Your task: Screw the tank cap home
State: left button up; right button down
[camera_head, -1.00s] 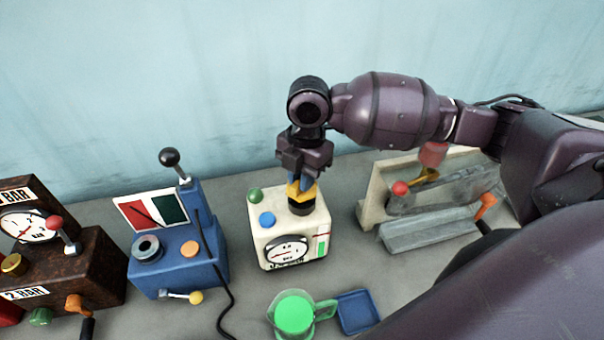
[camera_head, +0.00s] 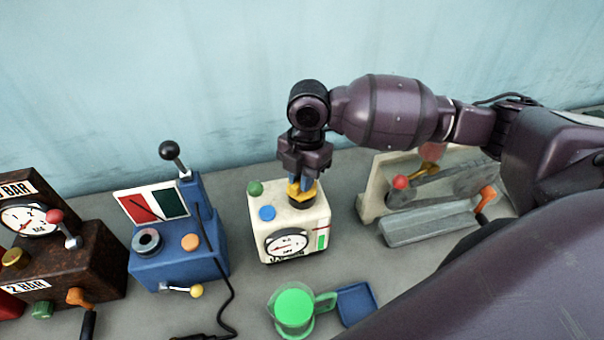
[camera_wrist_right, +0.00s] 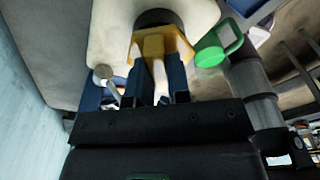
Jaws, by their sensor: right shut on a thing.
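The white tank (camera_head: 257,239) stands upright on the bench, with a gauge on its front and a dark neck (camera_head: 303,202) on top. My right gripper (camera_head: 303,184) points down over the neck, shut on the yellow cap (camera_head: 294,190). In the right wrist view the blue fingers (camera_wrist_right: 160,72) grip the flared yellow cap (camera_wrist_right: 165,44), which sits against the dark neck (camera_wrist_right: 157,17). The thread is hidden, so I cannot tell how tight the cap is. My left gripper is not in view.
A jug with green contents (camera_head: 294,307) and a blue tray (camera_head: 356,305) stand in front of the tank. A blue machine (camera_head: 185,262) with a cable is left, a brown machine (camera_head: 99,262) farther left. A grey trough assembly (camera_head: 428,225) stands right.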

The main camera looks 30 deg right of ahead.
jog(key=shift+f, duration=0.1)
jog(key=c, duration=1)
grip_release()
notch_tip(320, 180, up, 11)
jog(key=d, duration=0.1)
jog(key=shift+w+f+b, duration=0.15)
jog(key=shift+w+b, duration=0.1)
jog(key=shift+b, duration=0.05)
jog(key=shift+d, duration=0.1)
